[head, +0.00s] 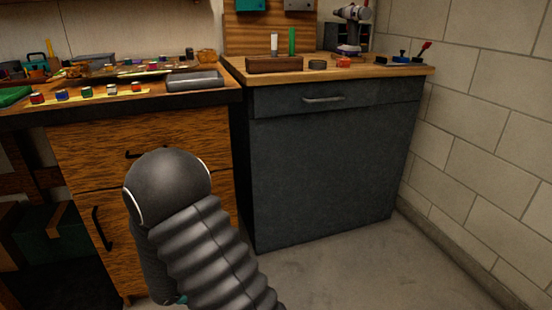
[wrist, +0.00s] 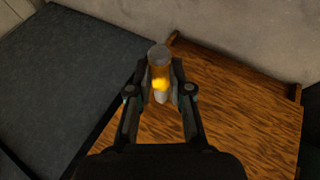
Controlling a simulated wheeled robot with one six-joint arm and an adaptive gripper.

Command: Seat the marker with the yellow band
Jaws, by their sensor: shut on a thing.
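In the wrist view my gripper (wrist: 160,80) is shut on a marker (wrist: 159,57), with a finger on each side. The marker has a grey upper end, an orange-yellow band and a pale lower end. In the head view my gripper and this marker are not visible; only my dark ribbed arm shows in front of the cabinets. A brown wooden block (head: 274,64) stands on the right cabinet's top. A white marker (head: 274,44) and a green marker (head: 292,41) stand upright at it; how they sit in it is too small to tell.
A round brown item (head: 317,65), a red item (head: 343,62) and a drill (head: 351,28) are right of the block. A grey tray (head: 193,81) and several small colored pieces lie on the left bench. A block wall (head: 480,110) bounds the right. Floor is open before the grey cabinet (head: 330,150).

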